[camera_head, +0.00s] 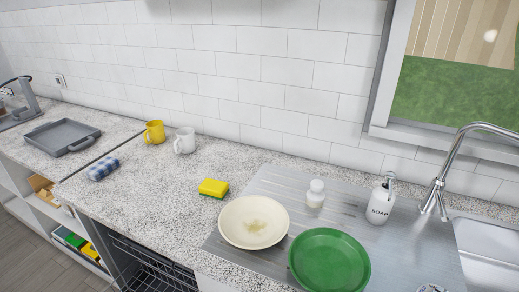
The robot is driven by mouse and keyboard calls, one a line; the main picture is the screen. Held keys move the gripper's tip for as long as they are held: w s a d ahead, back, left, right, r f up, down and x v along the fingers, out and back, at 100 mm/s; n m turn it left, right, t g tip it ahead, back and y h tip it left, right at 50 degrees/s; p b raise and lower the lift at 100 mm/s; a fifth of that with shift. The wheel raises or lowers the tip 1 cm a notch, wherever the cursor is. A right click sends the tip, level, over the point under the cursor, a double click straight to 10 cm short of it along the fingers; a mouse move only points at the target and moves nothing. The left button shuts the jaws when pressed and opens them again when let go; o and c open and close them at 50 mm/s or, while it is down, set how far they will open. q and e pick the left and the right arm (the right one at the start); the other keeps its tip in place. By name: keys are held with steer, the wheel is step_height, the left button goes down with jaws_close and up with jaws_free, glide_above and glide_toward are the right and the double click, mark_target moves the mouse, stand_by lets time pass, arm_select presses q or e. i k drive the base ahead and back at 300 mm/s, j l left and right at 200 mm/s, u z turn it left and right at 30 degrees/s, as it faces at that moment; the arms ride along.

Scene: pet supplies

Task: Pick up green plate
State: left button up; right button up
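The green plate (329,262) is round and lies on the steel drainboard (265,184) at the lower middle right of the head view. A cream plate (253,222) with a brownish stain in its middle lies just to its left. Their rims come close, and I cannot tell whether they touch. Neither of my grippers shows in the head view.
A white bottle (316,194) and a soap dispenser (381,200) stand behind the plates. The tap (440,180) and sink (490,255) are at the right. A yellow sponge (213,187), two mugs, a checked cloth roll and a grey tray are leftward.

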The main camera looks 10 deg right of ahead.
mark_target(320, 258)
steer(key=z, duration=1)
